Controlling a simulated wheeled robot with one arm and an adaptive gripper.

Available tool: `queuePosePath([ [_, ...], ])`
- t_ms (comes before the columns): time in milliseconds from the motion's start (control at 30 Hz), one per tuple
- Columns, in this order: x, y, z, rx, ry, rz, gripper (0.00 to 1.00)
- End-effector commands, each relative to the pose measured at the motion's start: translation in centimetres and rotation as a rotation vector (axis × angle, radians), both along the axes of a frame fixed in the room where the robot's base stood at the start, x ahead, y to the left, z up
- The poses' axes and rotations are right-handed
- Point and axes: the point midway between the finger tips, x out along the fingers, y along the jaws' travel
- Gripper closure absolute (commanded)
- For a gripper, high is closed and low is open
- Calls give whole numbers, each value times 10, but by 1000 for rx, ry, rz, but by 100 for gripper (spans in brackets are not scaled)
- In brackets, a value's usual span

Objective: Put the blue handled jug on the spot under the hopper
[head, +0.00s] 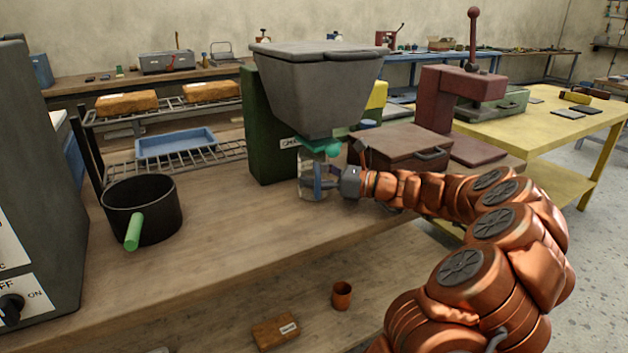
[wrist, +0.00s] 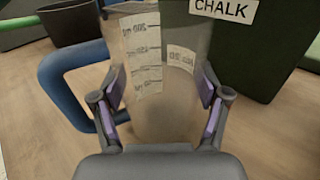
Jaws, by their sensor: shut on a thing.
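The jug (head: 308,188) is clear, with printed scale labels; its blue handle (wrist: 52,85) shows on the left in the wrist view. My gripper (wrist: 162,98) is shut on the jug's body, one padded finger on each side. In the head view the jug is upright below the grey hopper (head: 318,90) and its teal outlet (head: 322,146), in front of the green stand labelled CHALK (head: 268,130). Its base is at or very near the bench top; I cannot tell if it touches. The spot under the hopper is hidden by the jug and my gripper.
A black pot (head: 150,215) with a green handle stands left on the wooden bench (head: 240,235). A wire rack with a blue tray (head: 175,142) is behind. A brown case (head: 405,147) sits right of the hopper. The bench front is clear.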

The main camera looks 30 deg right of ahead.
Motion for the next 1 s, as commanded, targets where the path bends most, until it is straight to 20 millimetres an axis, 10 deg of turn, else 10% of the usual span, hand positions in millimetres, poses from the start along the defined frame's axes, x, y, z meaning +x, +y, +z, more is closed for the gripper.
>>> queuePosePath([
  [433,-1,-1,-9,2,0,-1,64],
  [467,-1,-1,-10,1,1,0,24],
  [500,-1,-1,-10,1,1,0,20],
  [700,-1,-1,-10,1,1,0,0],
  [1000,-1,-1,-9,1,-1,0,0],
])
